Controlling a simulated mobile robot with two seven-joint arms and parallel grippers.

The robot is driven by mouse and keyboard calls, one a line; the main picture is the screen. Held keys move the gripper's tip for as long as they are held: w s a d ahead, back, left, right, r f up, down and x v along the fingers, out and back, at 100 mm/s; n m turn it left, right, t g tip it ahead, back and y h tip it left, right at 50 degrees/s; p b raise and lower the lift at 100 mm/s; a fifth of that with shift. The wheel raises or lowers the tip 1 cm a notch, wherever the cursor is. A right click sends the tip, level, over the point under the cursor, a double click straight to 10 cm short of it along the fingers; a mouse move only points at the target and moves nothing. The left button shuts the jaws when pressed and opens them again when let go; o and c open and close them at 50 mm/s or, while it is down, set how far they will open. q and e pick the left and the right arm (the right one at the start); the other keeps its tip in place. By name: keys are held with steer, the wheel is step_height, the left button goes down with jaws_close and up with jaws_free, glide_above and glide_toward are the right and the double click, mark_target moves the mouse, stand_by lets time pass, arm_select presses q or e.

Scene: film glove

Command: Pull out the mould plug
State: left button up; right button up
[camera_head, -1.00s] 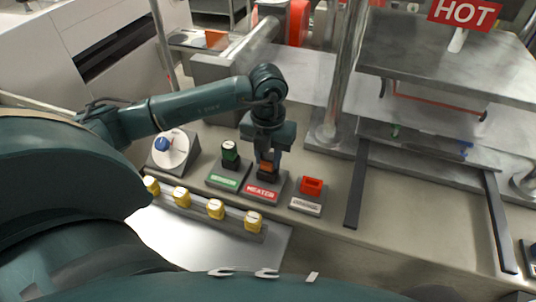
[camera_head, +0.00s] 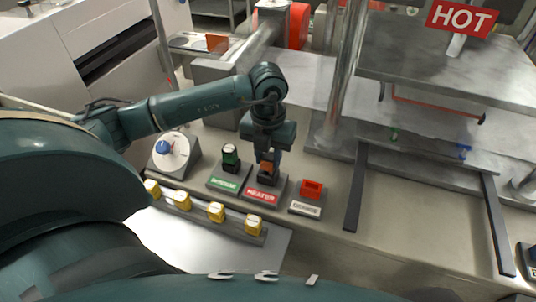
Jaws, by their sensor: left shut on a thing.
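My left gripper (camera_head: 267,155) points down at the base with a red label reading HEATER (camera_head: 262,195). It is shut on an orange-topped plug (camera_head: 267,168), which stands in the dark socket of that base. To its left a dark green plug (camera_head: 231,158) with a pale top stands in a base with a green label (camera_head: 225,183), too small to read surely. To its right a red open-topped block (camera_head: 312,188) sits on a base with a white label (camera_head: 305,209), also unclear. I cannot tell which of these is the mould plug. My right gripper is not in view.
A blue-knobbed dial (camera_head: 163,147) stands at left. Several yellow blocks (camera_head: 216,212) line a rail in front. A metal post (camera_head: 341,80) rises behind on the right, near a metal press plate with a HOT sign (camera_head: 461,17). Dark rails (camera_head: 356,190) lie right of the bases.

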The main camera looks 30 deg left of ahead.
mark_target(268, 155)
arm_select(q)
steer(key=shift+r+p, duration=0.55)
steer(key=shift+r, duration=1.45)
steer(key=shift+r, duration=1.5)
